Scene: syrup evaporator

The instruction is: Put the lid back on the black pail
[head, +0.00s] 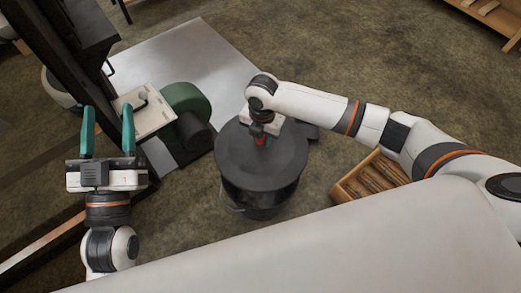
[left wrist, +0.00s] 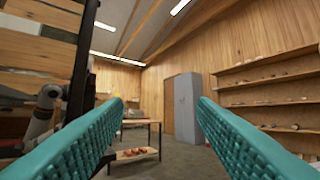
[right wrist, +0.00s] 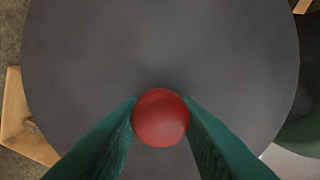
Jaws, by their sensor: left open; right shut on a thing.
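The black pail (head: 262,200) stands on the floor in the middle of the head view. Its round dark grey lid (head: 250,175) lies level over the pail's mouth and hides the inside. I cannot tell whether the lid is fully seated or slightly above the rim. My right gripper (head: 263,140) is shut on the lid's red knob; in the right wrist view the red knob (right wrist: 160,117) sits between the teal fingers, with the lid (right wrist: 160,45) filling most of the picture. My left gripper (head: 108,110) is open and empty, raised at the left, away from the pail.
A green blower-like machine (head: 188,108) stands left of the pail by a pale floor sheet (head: 200,50). A wooden crate of split logs (head: 345,188) is to the right. A dark structure (head: 65,50) rises at upper left. Open floor (head: 370,50) lies beyond the right arm.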

